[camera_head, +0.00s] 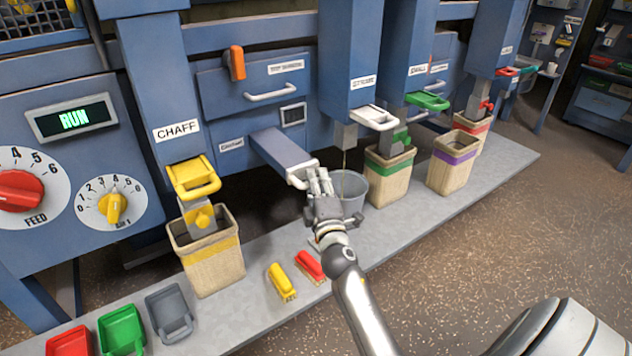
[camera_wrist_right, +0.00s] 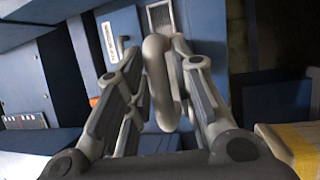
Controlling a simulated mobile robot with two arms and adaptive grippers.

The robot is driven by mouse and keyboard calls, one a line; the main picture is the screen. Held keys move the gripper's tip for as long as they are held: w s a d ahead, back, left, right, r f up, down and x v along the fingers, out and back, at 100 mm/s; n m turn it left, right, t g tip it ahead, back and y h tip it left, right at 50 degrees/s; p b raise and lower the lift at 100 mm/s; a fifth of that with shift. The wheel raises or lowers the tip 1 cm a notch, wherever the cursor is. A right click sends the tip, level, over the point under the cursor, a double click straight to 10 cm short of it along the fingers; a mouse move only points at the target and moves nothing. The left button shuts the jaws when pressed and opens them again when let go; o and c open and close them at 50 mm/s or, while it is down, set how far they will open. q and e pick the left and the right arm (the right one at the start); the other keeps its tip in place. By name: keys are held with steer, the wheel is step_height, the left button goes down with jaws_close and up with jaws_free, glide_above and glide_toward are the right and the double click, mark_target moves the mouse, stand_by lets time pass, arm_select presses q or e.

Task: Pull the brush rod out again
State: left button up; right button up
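What I take for the brush rod is a long blue-grey bar (camera_head: 278,150) that sticks out of the machine front beside a small label. It ends in a pale loop handle (camera_head: 299,174). My right gripper (camera_head: 318,183) is at this handle. Part of the handle is hidden by the fingers in the head view. My left gripper is not in view.
A grey bucket (camera_head: 349,190) stands just right of my right gripper. A yellow-banded chaff bin (camera_head: 212,265) and a green-banded bin (camera_head: 389,180) stand on the grey platform. Yellow (camera_head: 281,282) and red (camera_head: 310,266) brushes lie in front.

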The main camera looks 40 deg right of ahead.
steer(key=shift+o, duration=0.7)
steer(key=shift+s+r, duration=0.1)
steer(key=shift+r, duration=0.05)
steer(key=shift+a, duration=0.1)
steer(key=v, duration=0.7)
steer(key=shift+s, duration=0.15)
